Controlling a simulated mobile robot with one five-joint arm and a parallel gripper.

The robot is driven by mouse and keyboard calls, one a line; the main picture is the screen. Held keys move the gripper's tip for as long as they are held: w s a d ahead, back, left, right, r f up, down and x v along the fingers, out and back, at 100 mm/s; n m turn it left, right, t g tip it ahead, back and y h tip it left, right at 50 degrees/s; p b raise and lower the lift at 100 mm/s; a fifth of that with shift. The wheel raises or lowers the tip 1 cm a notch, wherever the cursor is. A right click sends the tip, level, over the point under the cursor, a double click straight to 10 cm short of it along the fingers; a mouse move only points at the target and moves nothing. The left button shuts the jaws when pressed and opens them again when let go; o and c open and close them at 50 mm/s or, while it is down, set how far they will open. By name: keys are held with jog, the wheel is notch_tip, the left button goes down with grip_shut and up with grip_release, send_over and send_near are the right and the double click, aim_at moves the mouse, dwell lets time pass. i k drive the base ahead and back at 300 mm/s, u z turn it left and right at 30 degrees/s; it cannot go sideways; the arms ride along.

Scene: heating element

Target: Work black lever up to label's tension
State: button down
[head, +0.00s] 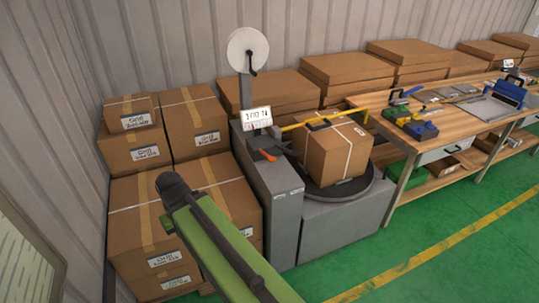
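A grey strapping machine (268,190) stands in the middle of the head view. A white label (256,118) on its top reads what looks like "100 N". Just below the label is a small dark lever-like part (276,133); its exact shape and angle are too small to tell. An orange-red handle (266,155) sticks out lower on the same head. A black crank (252,63) hangs on the white reel (247,50) above.
A strapped carton (337,155) sits on the machine's round dark turntable (346,194), with a yellow bar (325,119) over it. Stacked cartons (140,215) stand close on the left. A wooden workbench (450,122) with tools is on the right. Green floor (420,235) is clear in front.

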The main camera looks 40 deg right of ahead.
aim_at(295, 153)
jog(key=i, duration=1)
jog(key=u, duration=0.05)
